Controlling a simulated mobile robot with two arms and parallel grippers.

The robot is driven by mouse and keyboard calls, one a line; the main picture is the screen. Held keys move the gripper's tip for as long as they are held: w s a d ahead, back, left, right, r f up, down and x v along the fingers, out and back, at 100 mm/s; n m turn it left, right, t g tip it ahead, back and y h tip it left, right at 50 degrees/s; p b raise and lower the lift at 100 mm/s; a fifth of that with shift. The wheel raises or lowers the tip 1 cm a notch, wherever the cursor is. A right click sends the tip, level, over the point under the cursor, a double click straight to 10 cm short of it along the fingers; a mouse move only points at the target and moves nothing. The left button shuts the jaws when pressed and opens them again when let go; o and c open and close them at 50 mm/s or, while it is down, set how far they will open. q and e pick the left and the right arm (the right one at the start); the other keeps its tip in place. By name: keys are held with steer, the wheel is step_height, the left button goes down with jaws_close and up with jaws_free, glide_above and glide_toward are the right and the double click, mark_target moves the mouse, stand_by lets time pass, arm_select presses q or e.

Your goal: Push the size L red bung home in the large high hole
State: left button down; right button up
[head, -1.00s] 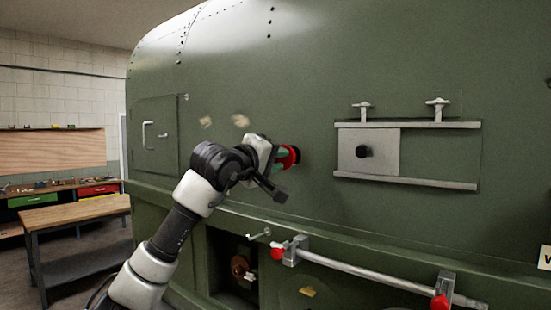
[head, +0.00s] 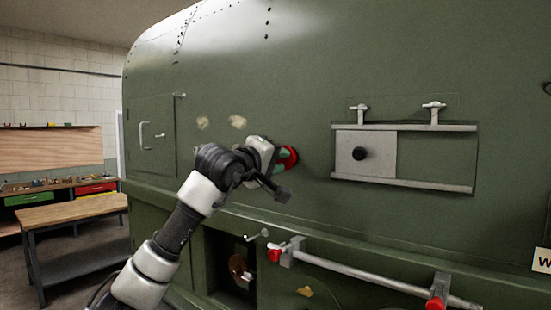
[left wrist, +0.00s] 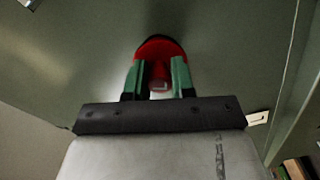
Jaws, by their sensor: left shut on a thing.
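The red bung (head: 290,157) is at the green fuselage side, just left of the picture's middle in the head view. It also shows in the left wrist view (left wrist: 158,48), with its wide red face toward the green skin. My left gripper (head: 280,160) is shut on the bung's narrow grip; its green-padded fingers stand on either side of it in the left wrist view (left wrist: 159,78). A dark rim shows beyond the bung there. The high hole is hidden behind the bung, and I cannot tell how deep the bung sits. My right gripper is not in view.
A metal bar with red ends (head: 360,275) runs along the skin below. An open recess (head: 232,265) is low in the fuselage. A wooden bench (head: 70,212) stands at left.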

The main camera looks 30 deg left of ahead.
arm_select(q)
steer(key=shift+w+p, duration=0.65)
steer(key=shift+w, duration=0.3)
steer(key=c, duration=0.9)
jaws_free()
steer(key=shift+o, duration=0.2)
steer(key=shift+s, duration=0.1)
steer(key=shift+s+f+b, duration=0.1)
steer(key=shift+s+b, duration=0.7)
steer(key=shift+s, duration=0.15)
steer(key=s+b, duration=0.1)
steer(key=s, duration=0.2)
steer(key=shift+a, duration=0.15)
